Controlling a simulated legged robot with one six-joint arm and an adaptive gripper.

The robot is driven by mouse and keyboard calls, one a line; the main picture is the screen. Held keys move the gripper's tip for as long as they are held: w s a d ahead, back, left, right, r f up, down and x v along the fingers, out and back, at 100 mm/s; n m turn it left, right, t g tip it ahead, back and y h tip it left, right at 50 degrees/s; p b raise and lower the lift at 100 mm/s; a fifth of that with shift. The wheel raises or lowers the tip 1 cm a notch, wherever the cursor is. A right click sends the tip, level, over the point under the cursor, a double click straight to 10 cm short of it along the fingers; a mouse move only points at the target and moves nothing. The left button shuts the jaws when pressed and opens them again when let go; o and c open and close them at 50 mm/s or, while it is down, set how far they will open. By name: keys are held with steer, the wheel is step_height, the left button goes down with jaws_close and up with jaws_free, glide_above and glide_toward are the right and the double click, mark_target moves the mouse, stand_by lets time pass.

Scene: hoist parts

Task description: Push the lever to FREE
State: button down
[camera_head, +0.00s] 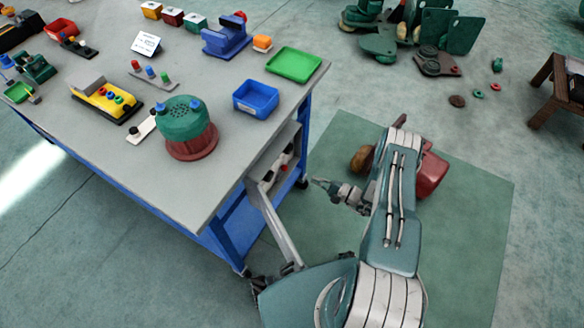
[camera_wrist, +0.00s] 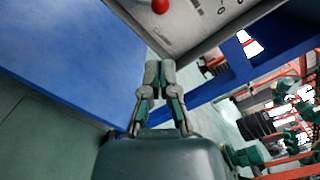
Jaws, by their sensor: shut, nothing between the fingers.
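A grey panel (camera_head: 272,176) is set in the table's right end, under the top. A red knob (camera_head: 283,168) and dark knobs sit on it. In the wrist view a red ball knob (camera_wrist: 160,5), likely the lever's, is cut by the top edge. The grey panel (camera_wrist: 195,25) around it carries dark marks too small to read, so I cannot tell the lever's setting. My gripper (camera_head: 314,181) is right of the panel, apart from it and pointing at it. In the wrist view my gripper (camera_wrist: 160,66) is shut and empty, below the knob.
The grey-topped table (camera_head: 170,195) with blue legs holds bins, a green-and-red drum (camera_head: 185,130) and small parts. A green mat (camera_head: 455,220) lies under my arm. A blue table part (camera_wrist: 60,55) fills the wrist view's left. Green machine parts (camera_head: 420,35) lie at the back.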

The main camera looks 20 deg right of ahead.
mark_target(292, 169)
steer(key=x, duration=0.9)
steer(key=shift+w+a, duration=0.25)
steer(key=shift+w, duration=0.05)
